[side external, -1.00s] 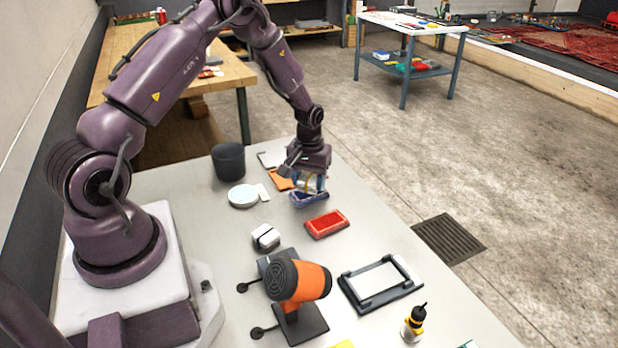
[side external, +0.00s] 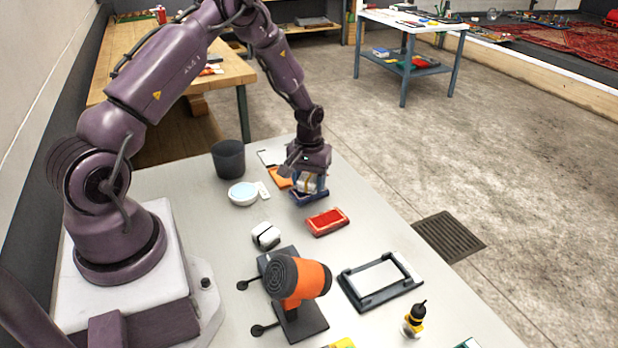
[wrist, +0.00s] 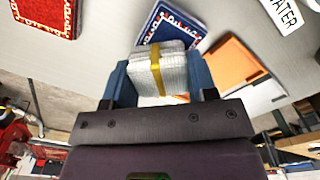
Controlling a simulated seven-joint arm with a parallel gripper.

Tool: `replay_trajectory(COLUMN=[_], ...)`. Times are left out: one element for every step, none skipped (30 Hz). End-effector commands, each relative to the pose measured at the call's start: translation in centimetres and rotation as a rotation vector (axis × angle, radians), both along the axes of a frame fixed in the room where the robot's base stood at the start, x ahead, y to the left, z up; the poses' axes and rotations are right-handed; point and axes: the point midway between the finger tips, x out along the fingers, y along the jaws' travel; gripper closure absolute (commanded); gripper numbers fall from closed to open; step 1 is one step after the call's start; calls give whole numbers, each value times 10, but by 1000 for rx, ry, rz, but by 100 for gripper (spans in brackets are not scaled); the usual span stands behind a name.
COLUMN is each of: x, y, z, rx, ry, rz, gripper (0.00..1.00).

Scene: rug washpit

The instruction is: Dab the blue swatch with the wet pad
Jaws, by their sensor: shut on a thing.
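My gripper (wrist: 160,85) is shut on a white pad (wrist: 165,62) with a yellow band around it. In the side view the pad (side external: 305,185) shows under my gripper, close over the blue swatch (side external: 312,198). In the wrist view the blue swatch (wrist: 168,20) has a white patterned border and lies just beyond the pad, which hides its near part. I cannot tell whether the pad touches the swatch.
A red swatch (side external: 327,222) and an orange one (side external: 280,178) flank the blue one. A round white dish (side external: 243,193), a WATER label (wrist: 285,12) and a dark cup (side external: 229,159) are nearby. An orange blower (side external: 300,280) and a frame (side external: 380,282) stand nearer the camera.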

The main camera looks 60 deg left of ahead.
Motion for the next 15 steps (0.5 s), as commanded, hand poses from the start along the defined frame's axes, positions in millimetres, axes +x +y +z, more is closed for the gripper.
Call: replay_trajectory(x=[0, 0, 0, 0, 0, 0, 0, 0, 0, 0, 0, 0, 0, 0, 0], y=[0, 0, 0, 0, 0, 0, 0, 0, 0, 0, 0, 0, 0, 0, 0], z=[-1, -1, -2, -2, -2, -3, -3, -3, -4, -4, -4, -4, -4, -4, -4], rx=[0, 0, 0, 0, 0, 0, 0, 0, 0, 0, 0, 0, 0, 0, 0], ry=[0, 0, 0, 0, 0, 0, 0, 0, 0, 0, 0, 0, 0, 0, 0], rz=[0, 0, 0, 0, 0, 0, 0, 0, 0, 0, 0, 0, 0, 0, 0], gripper=[67, 67, 67, 67, 67, 67, 67, 67, 67, 67, 67, 67, 67, 67, 67])
